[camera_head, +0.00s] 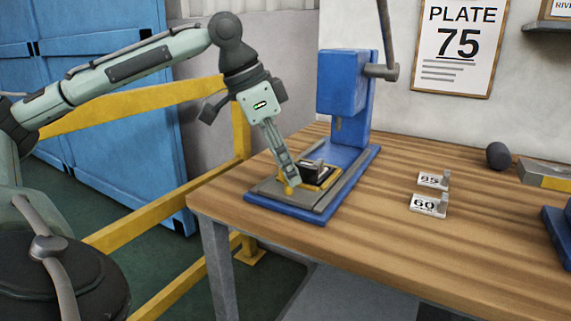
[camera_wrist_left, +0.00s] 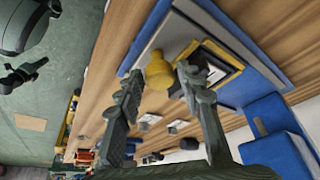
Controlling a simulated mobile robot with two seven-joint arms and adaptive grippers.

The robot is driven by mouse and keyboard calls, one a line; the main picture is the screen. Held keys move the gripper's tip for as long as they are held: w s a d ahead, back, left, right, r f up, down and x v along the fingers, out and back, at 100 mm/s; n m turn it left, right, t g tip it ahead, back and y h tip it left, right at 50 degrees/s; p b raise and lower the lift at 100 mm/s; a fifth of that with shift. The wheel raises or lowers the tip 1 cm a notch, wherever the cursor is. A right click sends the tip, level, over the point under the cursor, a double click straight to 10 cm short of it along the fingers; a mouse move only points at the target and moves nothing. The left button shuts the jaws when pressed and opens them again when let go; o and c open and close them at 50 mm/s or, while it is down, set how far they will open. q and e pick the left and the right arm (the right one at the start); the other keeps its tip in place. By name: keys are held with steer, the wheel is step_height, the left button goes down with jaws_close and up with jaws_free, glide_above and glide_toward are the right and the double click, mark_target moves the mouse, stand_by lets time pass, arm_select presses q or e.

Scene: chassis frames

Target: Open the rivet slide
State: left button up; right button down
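The blue rivet press (camera_head: 343,85) stands on the wooden bench. A grey slide plate (camera_head: 268,188) lies on its blue base, with a yellow-edged black holder (camera_head: 318,180) on it; the holder also shows in the wrist view (camera_wrist_left: 222,62). A yellow knob (camera_wrist_left: 158,72) stands at the slide's front. My left gripper (camera_head: 291,181) reaches down to this knob. In the left wrist view its fingers (camera_wrist_left: 158,76) are apart, with the knob between or just beyond the tips; contact is not clear. My right gripper is not in view.
Small plates marked 85 (camera_head: 432,180) and 60 (camera_head: 427,206) stand on the bench (camera_head: 370,240) right of the press. A yellow rail (camera_head: 160,210) runs left of the bench. A wall sign (camera_head: 456,42) reads PLATE 75. The bench's front middle is clear.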

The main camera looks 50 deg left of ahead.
arm_select(q)
steer(key=v, duration=1.2)
stand_by(0.4)
